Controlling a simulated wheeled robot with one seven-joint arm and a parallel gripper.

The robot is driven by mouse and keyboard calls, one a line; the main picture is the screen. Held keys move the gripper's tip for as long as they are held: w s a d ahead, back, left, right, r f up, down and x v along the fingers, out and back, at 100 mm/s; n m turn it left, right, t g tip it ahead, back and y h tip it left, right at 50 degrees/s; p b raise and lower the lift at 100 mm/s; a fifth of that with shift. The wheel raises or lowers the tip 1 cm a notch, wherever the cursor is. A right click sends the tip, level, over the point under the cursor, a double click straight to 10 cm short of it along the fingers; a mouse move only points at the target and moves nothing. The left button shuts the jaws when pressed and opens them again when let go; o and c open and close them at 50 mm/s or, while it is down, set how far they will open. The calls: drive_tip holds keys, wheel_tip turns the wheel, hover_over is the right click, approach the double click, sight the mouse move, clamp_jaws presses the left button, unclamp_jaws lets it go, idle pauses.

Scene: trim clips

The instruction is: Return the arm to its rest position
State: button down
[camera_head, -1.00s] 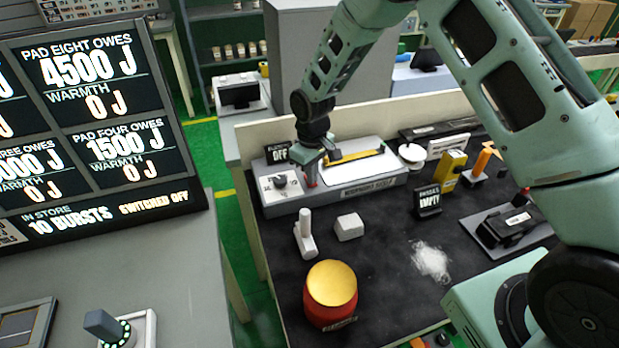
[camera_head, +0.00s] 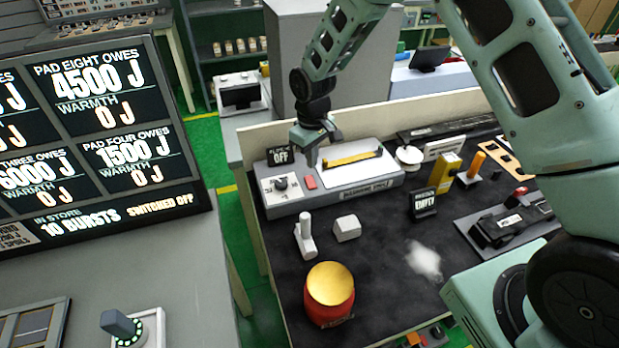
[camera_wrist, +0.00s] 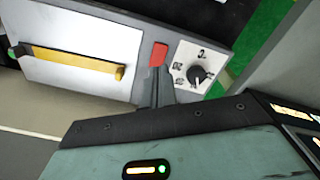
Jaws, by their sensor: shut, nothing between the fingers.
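My gripper (camera_head: 311,160) hangs from my arm over the left end of a grey bench machine with a dial, a red button and a yellow-handled lid. Its fingers are shut and empty. In the wrist view my fingertips (camera_wrist: 155,88) appear just below the red button (camera_wrist: 158,54), with the dial (camera_wrist: 197,75) to its right. In the head view the red button (camera_head: 310,183) shows just below the fingertips. I cannot tell whether they touch the machine. The small sign (camera_head: 281,156) behind the dial reads OFF.
A red pot with a yellow top (camera_head: 330,290), a white upright handle (camera_head: 306,232), a small white block (camera_head: 347,227) and a black sign (camera_head: 423,204) stand on the dark bench (camera_head: 385,265). White powder (camera_head: 424,260) lies there. A big display board (camera_head: 110,125) stands left.

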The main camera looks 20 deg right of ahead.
idle(0.4)
drive_tip(key=s+a+r+y+b, duration=0.15)
drive_tip(key=s+a+r, duration=0.25)
drive_tip(key=s, duration=0.4)
drive_tip(key=s+a+r+h+b, duration=0.1)
drive_tip(key=s+a+r+b, duration=0.3)
drive_tip(key=s, duration=0.3)
drive_tip(key=s+d+r+n+b, duration=0.1)
drive_tip(key=s+b, duration=0.2)
drive_tip(key=s, duration=1.6)
drive_tip(key=shift+d+r+n, duration=0.35)
drive_tip(key=shift+n, duration=0.05)
